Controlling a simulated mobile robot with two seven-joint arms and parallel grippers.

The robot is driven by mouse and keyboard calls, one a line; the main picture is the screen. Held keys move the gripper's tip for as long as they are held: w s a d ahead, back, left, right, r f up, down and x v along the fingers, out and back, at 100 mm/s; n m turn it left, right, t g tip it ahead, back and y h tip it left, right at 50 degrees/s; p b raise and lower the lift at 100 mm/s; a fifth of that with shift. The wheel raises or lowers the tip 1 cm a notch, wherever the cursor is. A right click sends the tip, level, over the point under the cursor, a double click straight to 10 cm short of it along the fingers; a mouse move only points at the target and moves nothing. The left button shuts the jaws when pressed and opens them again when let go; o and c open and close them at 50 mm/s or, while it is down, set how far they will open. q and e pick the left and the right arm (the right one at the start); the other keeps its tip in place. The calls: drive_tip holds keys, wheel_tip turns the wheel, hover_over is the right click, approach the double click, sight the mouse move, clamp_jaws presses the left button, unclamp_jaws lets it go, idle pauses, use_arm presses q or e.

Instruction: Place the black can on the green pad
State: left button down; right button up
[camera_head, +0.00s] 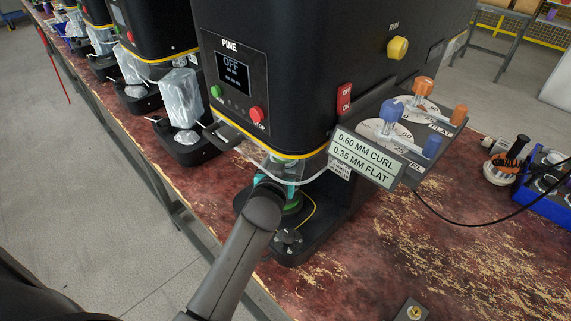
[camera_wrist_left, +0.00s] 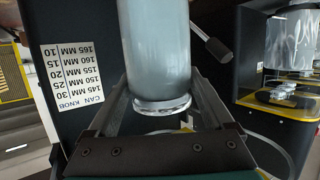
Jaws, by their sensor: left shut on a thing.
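My left gripper (camera_head: 275,182) reaches in under the front of the black PINE machine, close to the green pad (camera_head: 293,208) on the machine's base. In the left wrist view its two fingers (camera_wrist_left: 160,90) stand on either side of a grey-blue cylindrical can (camera_wrist_left: 157,45) with a shiny rim, and they are shut on it. The can looks grey-blue here rather than black. In the head view the arm and gripper hide most of the can, and they cover part of the pad. I cannot tell whether the can touches the pad. My right gripper is not in view.
The PINE machine (camera_head: 290,60) overhangs the pad, with a knob panel and a label plate (camera_head: 366,160) jutting out at right. A black lever knob (camera_wrist_left: 218,48) is close beside the can. Similar machines stand at left. The worn red bench (camera_head: 370,250) is mostly clear in front.

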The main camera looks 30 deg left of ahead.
use_arm(q)
unclamp_jaws()
drive_tip(key=shift+d, duration=0.1)
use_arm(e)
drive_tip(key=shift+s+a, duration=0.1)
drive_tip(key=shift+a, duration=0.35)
use_arm(q)
drive_tip(key=p+v, duration=0.1)
drive_tip(key=v, duration=1.1)
drive_tip(key=shift+r+p, duration=0.15)
drive_tip(key=shift+p, duration=0.15)
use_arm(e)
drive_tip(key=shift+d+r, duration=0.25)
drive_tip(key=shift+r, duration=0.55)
